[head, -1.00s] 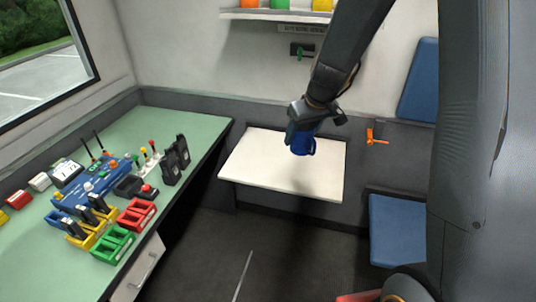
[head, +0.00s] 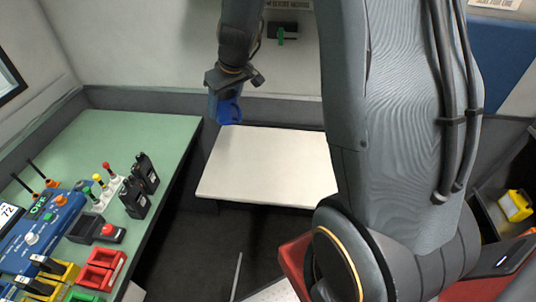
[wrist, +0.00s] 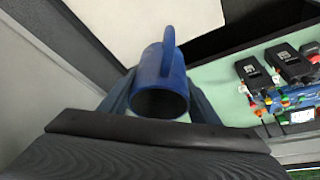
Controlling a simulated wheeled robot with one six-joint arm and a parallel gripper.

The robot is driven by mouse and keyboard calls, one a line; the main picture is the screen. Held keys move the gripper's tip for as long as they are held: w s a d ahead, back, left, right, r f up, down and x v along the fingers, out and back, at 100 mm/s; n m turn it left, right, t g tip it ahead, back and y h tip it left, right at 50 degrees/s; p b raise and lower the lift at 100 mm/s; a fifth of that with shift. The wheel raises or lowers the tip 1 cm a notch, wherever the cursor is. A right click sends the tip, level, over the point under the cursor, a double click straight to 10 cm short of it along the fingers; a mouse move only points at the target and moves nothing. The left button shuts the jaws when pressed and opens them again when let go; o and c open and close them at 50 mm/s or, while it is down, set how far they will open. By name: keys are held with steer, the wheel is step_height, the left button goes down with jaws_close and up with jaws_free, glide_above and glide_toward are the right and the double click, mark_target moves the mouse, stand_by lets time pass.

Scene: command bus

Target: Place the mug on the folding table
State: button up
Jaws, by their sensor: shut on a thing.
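The blue mug (head: 230,111) hangs in my gripper (head: 224,96) in the head view, near the back left corner of the white folding table (head: 268,170). In the wrist view, the mug (wrist: 162,85) sits between the two fingers of my gripper (wrist: 160,100), its open rim facing the camera and its handle pointing up in the picture. My gripper is shut on the mug. The folding table is flat and bare. It also shows in the wrist view (wrist: 130,28), beyond the mug. The height of the mug above the table is hard to tell.
The green desk (head: 125,140) on the left holds two black radios (head: 140,185), a blue console (head: 35,235) and coloured trays (head: 102,267). A dark gap separates desk and folding table. A green-handled wall switch (head: 282,32) is above the table.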

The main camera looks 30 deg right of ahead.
steer(key=s+d+f+n+y+b, duration=0.1)
steer(key=s+d+f+n+b, duration=0.15)
steer(key=d+f+b, duration=0.4)
steer(key=n+g+y+b, duration=0.1)
steer(key=n+g+b, duration=0.1)
steer(key=n+b, duration=0.4)
glide_above(272, 162)
step_height(272, 162, down, 5)
steer(key=shift+m, duration=0.45)
steer(key=f, duration=0.9)
steer(key=shift+w+f, duration=0.2)
steer(key=shift+f, duration=0.15)
steer(key=shift+f, duration=0.15)
steer(key=o, duration=1.2)
